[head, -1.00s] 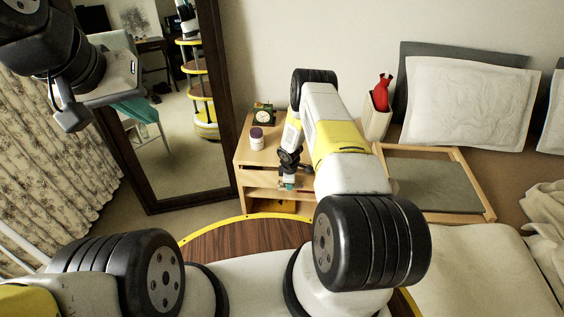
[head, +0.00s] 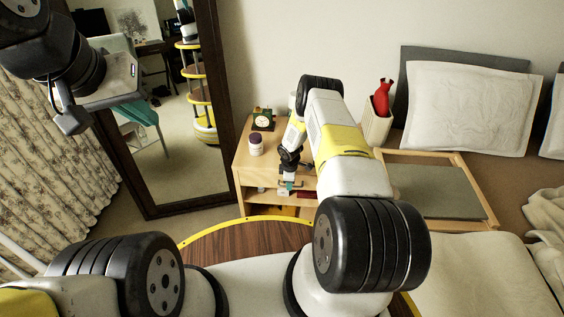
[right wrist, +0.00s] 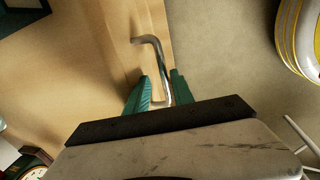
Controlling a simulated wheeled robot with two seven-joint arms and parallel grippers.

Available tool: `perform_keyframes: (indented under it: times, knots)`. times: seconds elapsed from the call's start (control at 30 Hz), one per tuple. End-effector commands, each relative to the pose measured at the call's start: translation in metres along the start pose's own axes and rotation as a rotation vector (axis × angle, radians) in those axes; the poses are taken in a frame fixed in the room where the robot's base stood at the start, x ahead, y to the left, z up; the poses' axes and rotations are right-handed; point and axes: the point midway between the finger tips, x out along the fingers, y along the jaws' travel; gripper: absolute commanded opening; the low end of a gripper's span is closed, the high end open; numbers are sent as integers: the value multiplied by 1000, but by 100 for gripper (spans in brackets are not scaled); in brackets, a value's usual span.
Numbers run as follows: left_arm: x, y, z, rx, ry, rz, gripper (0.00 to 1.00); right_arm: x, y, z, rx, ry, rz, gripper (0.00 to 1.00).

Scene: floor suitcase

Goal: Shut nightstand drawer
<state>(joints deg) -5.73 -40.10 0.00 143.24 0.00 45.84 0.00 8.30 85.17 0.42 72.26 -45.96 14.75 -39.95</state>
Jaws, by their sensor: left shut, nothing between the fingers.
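The light wood nightstand (head: 243,176) stands left of the bed, largely hidden behind my right arm. In the right wrist view a bent metal handle (right wrist: 151,42) sticks out from a wood panel (right wrist: 85,60). The teal fingers of my right gripper (right wrist: 160,90) lie on either side of the handle's bar, with a visible gap on the left side. In the head view the right gripper (head: 289,186) is low at the nightstand's front. How far the drawer stands out is hard to see. My left gripper (head: 140,112) is shut and empty, in front of the mirror.
A jar (head: 256,146) and a small clock (head: 262,121) stand on the nightstand top. A red vase (head: 382,97) is in a pale holder behind. A tall mirror (head: 219,95) leans at the left. A wood-framed tray (head: 475,182) lies on the bed.

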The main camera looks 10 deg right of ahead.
Motion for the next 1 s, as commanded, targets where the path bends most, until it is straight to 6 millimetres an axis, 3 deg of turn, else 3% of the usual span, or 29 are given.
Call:
perform_keyframes:
  times: [0.27, 0.7, 1.0]
  knots:
    - [0, 0, 0, 0, 0, 0, 0, -4, 0, 0, -1, 0, 0, 32]
    - [0, 0, 0, 0, 0, 0, 0, -69, 1, 0, -1, -1, 0, 32]
    - [0, 0, 0, 0, 0, 0, 0, -78, 0, 0, 0, 0, -1, 32]
